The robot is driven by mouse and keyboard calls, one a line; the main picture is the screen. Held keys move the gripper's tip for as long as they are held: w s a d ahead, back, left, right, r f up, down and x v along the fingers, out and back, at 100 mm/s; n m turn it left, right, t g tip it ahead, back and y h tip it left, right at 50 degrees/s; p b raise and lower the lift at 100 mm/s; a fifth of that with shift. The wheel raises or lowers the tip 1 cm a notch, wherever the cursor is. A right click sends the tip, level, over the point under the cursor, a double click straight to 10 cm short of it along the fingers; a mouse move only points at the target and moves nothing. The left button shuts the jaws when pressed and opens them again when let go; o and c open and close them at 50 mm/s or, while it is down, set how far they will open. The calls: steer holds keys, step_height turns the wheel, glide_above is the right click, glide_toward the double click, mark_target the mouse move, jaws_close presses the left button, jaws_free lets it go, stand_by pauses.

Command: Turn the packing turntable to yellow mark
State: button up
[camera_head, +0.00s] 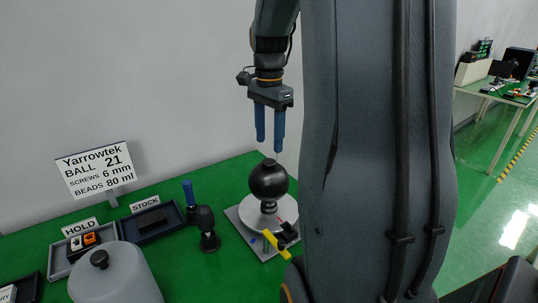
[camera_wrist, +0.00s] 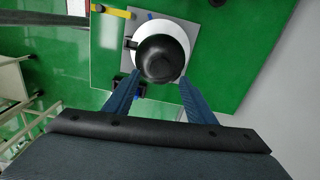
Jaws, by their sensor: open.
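The packing turntable (camera_head: 250,215) is a white disc on a square grey base plate (camera_head: 232,215) on the green bench. A dark ball-shaped gimbal camera (camera_head: 268,180) stands on the disc, and it also shows from above in the wrist view (camera_wrist: 162,58). A yellow mark piece (camera_head: 277,244) lies at the front edge of the base, with a dark block (camera_head: 288,233) beside it. Red and blue marks show near the disc. My gripper (camera_head: 270,148) points down, open and empty, just above the ball. In the wrist view its blue fingers (camera_wrist: 155,82) stand either side of the ball; contact is not visible.
A sign (camera_head: 95,170) stands behind.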

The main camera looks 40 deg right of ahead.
mark_target(269, 161)
steer(key=shift+f+p, duration=0.65)
steer(key=shift+f, duration=2.5)
jaws_close()
steer(key=shift+a, duration=0.1)
